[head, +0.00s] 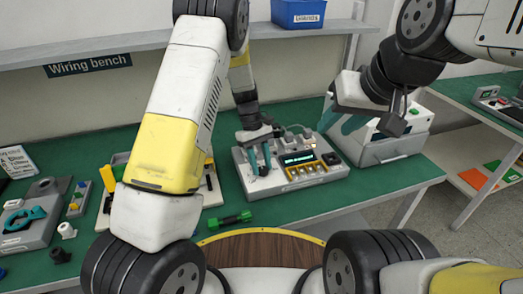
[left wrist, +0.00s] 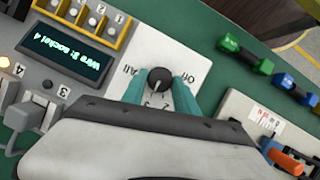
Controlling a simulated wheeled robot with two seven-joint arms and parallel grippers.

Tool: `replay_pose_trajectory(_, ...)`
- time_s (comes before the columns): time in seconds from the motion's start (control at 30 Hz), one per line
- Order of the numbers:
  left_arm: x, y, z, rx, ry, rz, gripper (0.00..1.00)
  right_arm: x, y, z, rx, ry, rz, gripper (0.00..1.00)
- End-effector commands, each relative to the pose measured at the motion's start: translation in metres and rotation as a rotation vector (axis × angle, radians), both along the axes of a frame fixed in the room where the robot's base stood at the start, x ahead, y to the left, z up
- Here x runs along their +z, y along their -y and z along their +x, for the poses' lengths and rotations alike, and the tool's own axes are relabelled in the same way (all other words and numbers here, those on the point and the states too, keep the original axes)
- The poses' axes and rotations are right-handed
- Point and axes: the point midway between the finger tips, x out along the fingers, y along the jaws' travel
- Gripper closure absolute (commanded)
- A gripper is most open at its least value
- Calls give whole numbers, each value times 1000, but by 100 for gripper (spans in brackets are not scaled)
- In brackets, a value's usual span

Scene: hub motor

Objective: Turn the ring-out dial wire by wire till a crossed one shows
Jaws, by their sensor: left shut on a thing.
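The grey ring-out tester (head: 292,165) stands on the green bench in the head view. My left gripper (head: 260,162) is over its left end. In the left wrist view the teal fingers of my left gripper (left wrist: 160,92) are shut on both sides of the black dial (left wrist: 159,78). OFF, ALL and number marks ring the dial; the fingers and palm hide some. The lit display (left wrist: 66,51) is upside down and seems to read a wire number and socket 4; the wire number is unclear. My right gripper (head: 342,122) seems open and empty, by the white-grey case (head: 390,146).
A green dumbbell-shaped part (head: 230,219) lies in front of the tester. Left are a grey fixture with a teal part (head: 25,220) and small loose parts. A blue bin (head: 298,13) sits on the shelf above. The bench front right of the dumbbell is clear.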

Motion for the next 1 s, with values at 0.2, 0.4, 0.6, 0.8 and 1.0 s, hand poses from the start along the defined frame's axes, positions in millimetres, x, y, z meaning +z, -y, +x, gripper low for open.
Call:
replay_pose_trajectory(0.2, 1, 0, 1, 2, 2, -1, 43, 0, 0, 0, 0, 0, 0, 64)
replay_pose_trajectory(0.4, 0, 0, 0, 1, 1, 0, 43, 0, 0, 0, 0, 0, 0, 64)
replay_pose_trajectory(0.6, 7, -1, 3, 2, 3, -2, 43, 0, 0, 0, 0, 0, 0, 64)
replay_pose_trajectory(0.8, 37, -8, 14, 2, 6, -2, 43, 0, 0, 0, 0, 0, 0, 64)
replay_pose_trajectory(1.0, 64, -14, 23, 2, 4, -1, 43, 0, 0, 0, 0, 0, 0, 64)
